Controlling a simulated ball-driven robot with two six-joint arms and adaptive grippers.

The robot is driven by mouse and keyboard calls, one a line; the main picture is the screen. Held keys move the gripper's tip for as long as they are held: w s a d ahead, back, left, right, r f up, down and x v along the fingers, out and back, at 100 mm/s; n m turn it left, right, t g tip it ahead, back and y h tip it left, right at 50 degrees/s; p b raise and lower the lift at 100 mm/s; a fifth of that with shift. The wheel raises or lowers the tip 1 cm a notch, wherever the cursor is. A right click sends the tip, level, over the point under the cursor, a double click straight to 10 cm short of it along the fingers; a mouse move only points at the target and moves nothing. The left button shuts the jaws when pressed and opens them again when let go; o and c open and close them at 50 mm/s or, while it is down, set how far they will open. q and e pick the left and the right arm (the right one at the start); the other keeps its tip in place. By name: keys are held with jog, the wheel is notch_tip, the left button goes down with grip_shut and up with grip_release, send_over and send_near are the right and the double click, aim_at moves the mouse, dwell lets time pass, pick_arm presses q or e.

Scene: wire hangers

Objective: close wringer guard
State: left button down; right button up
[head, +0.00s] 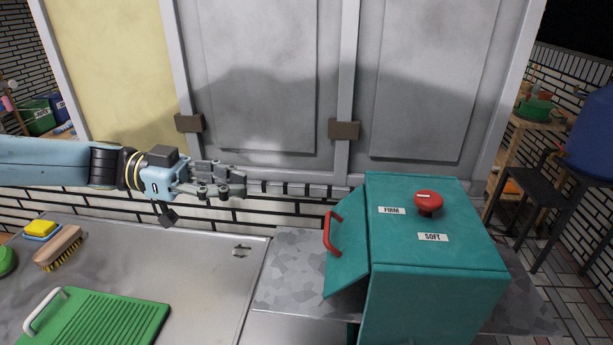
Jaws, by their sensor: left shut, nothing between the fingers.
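The wringer (440,290) is a teal box at the right of the counter, with a red knob (428,202) on top and labels FIRM and SOFT. Its guard (347,262) is a teal flap on the left side with a red handle (333,232). The guard stands swung out at an angle, with a dark gap below it. My left gripper (242,181) is shut and empty, to the left of the guard and apart from its handle. My right gripper is not in view.
A green washboard (100,320), a brush (58,246) and a yellow sponge (42,227) lie at the left of the metal counter (205,265). The counter between them and the guard is clear. Grey cabinet doors (265,80) stand behind.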

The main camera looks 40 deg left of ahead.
pick_arm(q)
send_over(338, 228)
jog(key=s+a, duration=0.2)
jog(key=s, duration=0.3)
jog(key=shift+f, duration=2.05)
jog(key=shift+a, duration=0.15)
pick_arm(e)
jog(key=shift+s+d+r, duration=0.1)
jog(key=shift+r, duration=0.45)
pick_arm(q)
jog(key=shift+f+h+b, duration=0.3)
jog(key=shift+f+b, duration=0.05)
jog(key=shift+b, duration=0.05)
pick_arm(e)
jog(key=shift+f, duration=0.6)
pick_arm(q)
jog(key=shift+f+t+h+b, duration=0.3)
jog(key=shift+t+b, duration=0.1)
jog(key=shift+b, duration=0.1)
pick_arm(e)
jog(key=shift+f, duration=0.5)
